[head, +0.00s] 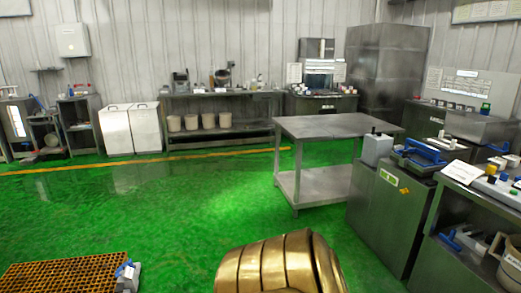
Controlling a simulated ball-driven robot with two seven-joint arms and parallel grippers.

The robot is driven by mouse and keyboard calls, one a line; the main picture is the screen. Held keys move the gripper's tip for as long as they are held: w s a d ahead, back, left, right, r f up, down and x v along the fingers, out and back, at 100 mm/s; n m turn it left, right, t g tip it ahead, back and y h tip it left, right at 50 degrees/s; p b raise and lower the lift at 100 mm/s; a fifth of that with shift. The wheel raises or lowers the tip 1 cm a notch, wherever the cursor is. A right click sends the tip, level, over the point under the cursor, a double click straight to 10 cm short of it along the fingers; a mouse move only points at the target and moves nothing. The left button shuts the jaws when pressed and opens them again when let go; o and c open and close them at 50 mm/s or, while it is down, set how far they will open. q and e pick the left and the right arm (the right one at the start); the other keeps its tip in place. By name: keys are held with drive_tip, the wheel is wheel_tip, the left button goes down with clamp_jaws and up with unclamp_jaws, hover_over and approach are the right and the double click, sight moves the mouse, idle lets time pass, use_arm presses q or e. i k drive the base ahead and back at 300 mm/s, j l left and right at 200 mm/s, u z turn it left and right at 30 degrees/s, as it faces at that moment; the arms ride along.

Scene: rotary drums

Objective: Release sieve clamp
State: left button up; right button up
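A device with a blue frame and handle (420,153) sits on top of a grey metal cabinet (388,215) at the right. It may carry the sieve clamp, but it is too small to tell which part is the clamp or whether it is closed. A grey box with a small black knob (377,149) stands just left of it. Neither of my grippers is in view.
A steel table with a lower shelf (335,128) stands left of the cabinet. A bench with a sloped white card (459,173) and coloured knobs stands at the right edge. An orange grating (60,275) lies bottom left. The green floor (150,205) between is clear.

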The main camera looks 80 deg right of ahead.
sight(405, 153)
drive_tip(key=z, duration=4.15)
drive_tip(key=i+l, duration=0.15)
drive_tip(key=k+z, duration=0.05)
